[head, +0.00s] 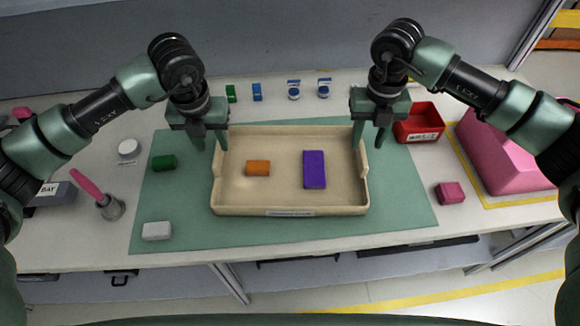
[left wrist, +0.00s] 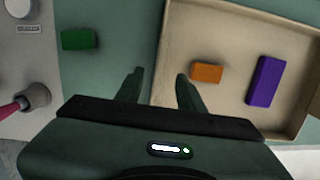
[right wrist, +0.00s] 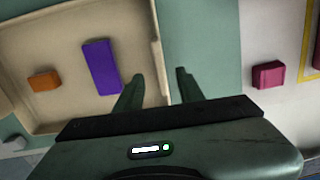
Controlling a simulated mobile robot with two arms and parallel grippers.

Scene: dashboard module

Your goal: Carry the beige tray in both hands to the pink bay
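The beige tray (head: 290,195) lies on the green mat and holds an orange block (head: 258,168) and a purple block (head: 314,169). My left gripper (head: 210,142) is open at the tray's left wall; in the left wrist view its fingers (left wrist: 158,88) are apart, on either side of that wall. My right gripper (head: 369,138) is open at the right wall; in the right wrist view its fingers (right wrist: 158,88) are likewise on either side of the wall. A large pink block-like shape (head: 500,150) stands inside a yellow outline at the right, probably the pink bay.
The green mat (head: 400,215) has free room around the tray. A red bin (head: 418,124) and a small pink block (head: 449,193) lie between tray and pink shape. A green block (head: 163,162), a white block (head: 156,231) and a pink-handled tool (head: 90,186) are at the left.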

